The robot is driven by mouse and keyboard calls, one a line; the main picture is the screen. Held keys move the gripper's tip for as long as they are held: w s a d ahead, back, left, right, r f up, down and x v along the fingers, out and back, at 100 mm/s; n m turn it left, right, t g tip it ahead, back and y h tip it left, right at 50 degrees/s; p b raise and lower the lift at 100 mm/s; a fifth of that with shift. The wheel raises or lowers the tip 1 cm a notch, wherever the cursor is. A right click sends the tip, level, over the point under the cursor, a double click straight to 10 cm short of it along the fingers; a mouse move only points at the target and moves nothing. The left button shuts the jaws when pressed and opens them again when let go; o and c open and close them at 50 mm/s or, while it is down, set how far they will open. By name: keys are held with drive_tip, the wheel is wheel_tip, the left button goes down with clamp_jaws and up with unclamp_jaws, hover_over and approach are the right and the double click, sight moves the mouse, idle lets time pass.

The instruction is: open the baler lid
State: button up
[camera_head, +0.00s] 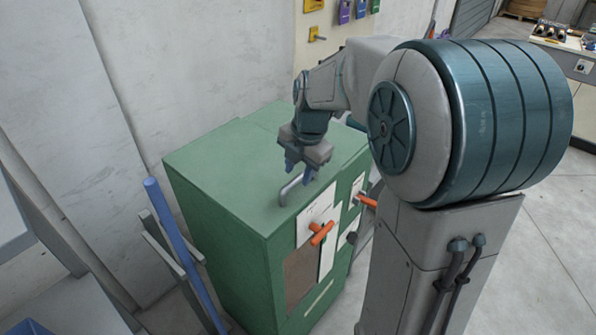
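The baler (222,200) is a green box-shaped cabinet in the middle of the camera_head view. Its flat green lid (225,160) lies level on top, and looks shut. A grey bent-bar handle (288,190) stands on the lid near its right front edge. My gripper (300,172) points down over the handle, with its two bluish fingers apart. The fingertips are close to the upper part of the handle. I cannot tell whether they touch it or straddle it. My wrist and gripper hide part of the lid's back right area.
Orange levers (321,233) stick out from the baler's front. A blue pole (180,245) and grey rails stand close to its left side. A pale wall is behind. My arm fills much of the right side; open floor (545,240) lies beyond it.

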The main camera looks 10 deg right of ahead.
drive_tip(key=shift+w+f, duration=0.1)
drive_tip(key=shift+f, duration=0.55)
